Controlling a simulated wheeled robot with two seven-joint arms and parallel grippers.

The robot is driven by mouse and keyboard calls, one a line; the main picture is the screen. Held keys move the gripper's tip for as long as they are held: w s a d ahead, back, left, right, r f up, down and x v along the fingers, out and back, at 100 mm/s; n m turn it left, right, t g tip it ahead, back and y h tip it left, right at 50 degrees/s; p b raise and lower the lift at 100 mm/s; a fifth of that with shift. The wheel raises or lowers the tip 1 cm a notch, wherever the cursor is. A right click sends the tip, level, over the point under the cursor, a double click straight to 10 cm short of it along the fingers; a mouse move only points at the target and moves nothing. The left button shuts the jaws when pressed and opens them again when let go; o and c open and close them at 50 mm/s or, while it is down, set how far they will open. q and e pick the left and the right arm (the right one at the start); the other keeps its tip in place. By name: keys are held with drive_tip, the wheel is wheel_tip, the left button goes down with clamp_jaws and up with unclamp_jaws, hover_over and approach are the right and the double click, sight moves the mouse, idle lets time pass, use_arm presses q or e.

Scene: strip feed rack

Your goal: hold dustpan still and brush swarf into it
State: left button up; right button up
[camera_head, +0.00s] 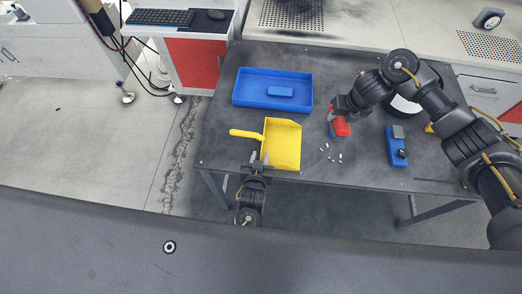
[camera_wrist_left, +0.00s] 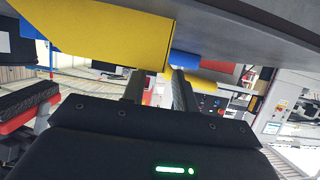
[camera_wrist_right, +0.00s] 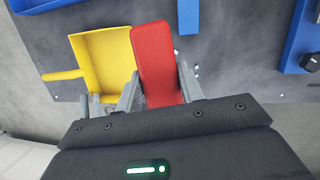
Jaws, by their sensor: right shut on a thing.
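The yellow dustpan (camera_head: 283,146) lies on the dark table near its front edge, its handle (camera_head: 245,134) pointing left. My left gripper (camera_head: 256,163) is at the pan's near left corner; in the left wrist view its two fingers (camera_wrist_left: 158,80) stand apart below the yellow pan (camera_wrist_left: 105,40), with no grip visible. My right gripper (camera_head: 342,110) is shut on the red brush (camera_head: 341,127); the brush also shows between its fingers in the right wrist view (camera_wrist_right: 155,62). The brush's underside is hidden. Several pale swarf bits (camera_head: 333,156) lie between brush and dustpan, right of the pan's open side.
A blue tray (camera_head: 238,97) holding a blue block (camera_head: 280,91) stands behind the dustpan. A blue device (camera_head: 396,152) with a dark knob stands right of the swarf. A white round thing (camera_head: 400,104) is partly hidden behind my right arm. The table's front edge is close.

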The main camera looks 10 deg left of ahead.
use_arm(q)
drive_tip(key=shift+x, duration=2.35)
clamp_jaws()
drive_tip(key=shift+c, duration=0.4)
unclamp_jaws()
drive_tip(key=shift+c, duration=0.2)
clamp_jaws()
